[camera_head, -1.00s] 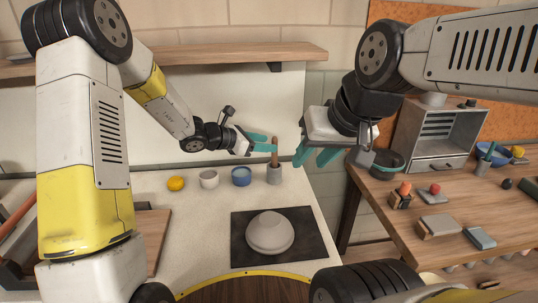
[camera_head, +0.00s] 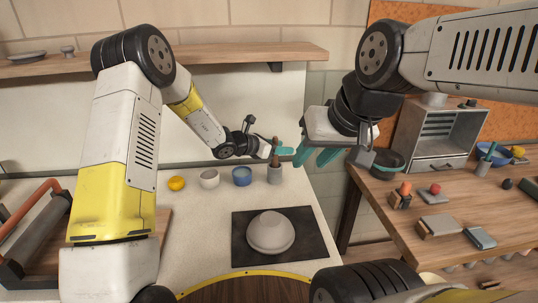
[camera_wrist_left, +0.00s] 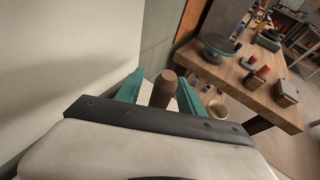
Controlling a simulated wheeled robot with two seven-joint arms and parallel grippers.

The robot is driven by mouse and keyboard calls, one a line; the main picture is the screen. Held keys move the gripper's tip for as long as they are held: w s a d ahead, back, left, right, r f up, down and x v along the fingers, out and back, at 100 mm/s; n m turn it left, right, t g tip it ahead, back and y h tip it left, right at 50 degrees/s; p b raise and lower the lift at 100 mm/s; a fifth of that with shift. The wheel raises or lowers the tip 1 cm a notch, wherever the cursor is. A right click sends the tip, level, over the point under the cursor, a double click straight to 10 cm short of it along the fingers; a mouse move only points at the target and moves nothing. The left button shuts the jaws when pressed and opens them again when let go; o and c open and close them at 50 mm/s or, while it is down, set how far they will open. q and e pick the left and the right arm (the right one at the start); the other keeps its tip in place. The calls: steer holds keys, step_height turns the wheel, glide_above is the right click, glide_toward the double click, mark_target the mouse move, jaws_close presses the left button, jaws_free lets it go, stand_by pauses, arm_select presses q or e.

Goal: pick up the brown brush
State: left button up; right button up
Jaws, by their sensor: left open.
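The brown brush (camera_head: 275,148) stands upright in a grey cup (camera_head: 275,174) at the back right of the pale counter. My left gripper (camera_head: 284,150) is at the brush, with its teal fingers on either side of the handle. In the left wrist view the brush handle (camera_wrist_left: 163,90) stands between the two open teal fingers, close to the palm. I cannot tell if a finger touches it. My right gripper (camera_head: 318,156) hangs to the right of the cup, with teal fingers that look apart and nothing seen between them.
A blue cup (camera_head: 242,176), a white cup (camera_head: 209,178) and a yellow ball (camera_head: 176,183) stand left of the grey cup. A pale bowl (camera_head: 270,233) sits upside down on a dark mat (camera_head: 313,252). A shelf (camera_head: 230,53) runs above; a wooden table (camera_head: 450,205) is at right.

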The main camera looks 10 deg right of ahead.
arm_select(q)
jaws_close()
